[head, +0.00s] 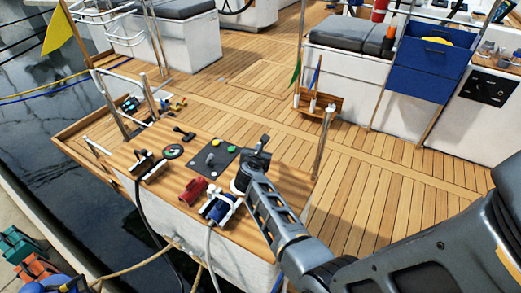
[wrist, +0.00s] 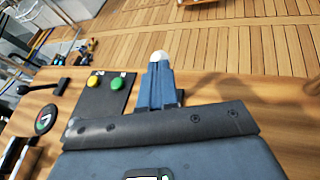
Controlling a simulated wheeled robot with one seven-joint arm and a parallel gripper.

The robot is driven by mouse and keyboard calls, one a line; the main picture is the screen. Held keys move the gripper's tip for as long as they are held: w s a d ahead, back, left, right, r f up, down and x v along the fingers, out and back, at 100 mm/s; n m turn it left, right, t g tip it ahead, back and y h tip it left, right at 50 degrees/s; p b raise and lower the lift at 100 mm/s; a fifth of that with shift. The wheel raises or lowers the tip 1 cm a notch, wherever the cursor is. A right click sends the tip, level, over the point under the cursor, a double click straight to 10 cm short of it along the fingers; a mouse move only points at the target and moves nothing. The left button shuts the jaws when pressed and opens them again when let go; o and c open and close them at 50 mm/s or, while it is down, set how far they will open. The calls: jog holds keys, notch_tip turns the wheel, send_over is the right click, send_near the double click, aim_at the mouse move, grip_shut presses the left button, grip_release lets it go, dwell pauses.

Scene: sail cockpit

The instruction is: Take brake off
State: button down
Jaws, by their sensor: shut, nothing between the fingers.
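No part is legibly marked as a brake. A dark control panel (head: 221,168) on the wooden counter carries a grey knob or lever (head: 210,158), a yellow button (head: 215,143) and a green button (head: 231,148). In the wrist view the yellow button (wrist: 93,82) and green button (wrist: 117,83) show left of my fingers; the grey lever is not visible there. A black lever (head: 185,133) lies beyond the panel, also in the wrist view (wrist: 42,87). My gripper (head: 264,140) is shut and empty, just right of the panel and above the counter.
A round dial (head: 173,151), a black lever unit (head: 148,166), a red cylinder (head: 193,191) and a blue-and-white device (head: 220,207) stand on the counter. A metal post (head: 323,142) rises at its right end. The counter right of my fingers is bare.

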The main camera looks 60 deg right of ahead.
jog(key=shift+w+d+f, duration=0.15)
jog(key=shift+w+d, duration=0.05)
jog(key=shift+d, duration=0.25)
jog(key=d, duration=0.3)
jog(key=shift+s, duration=0.1)
dwell(0.5)
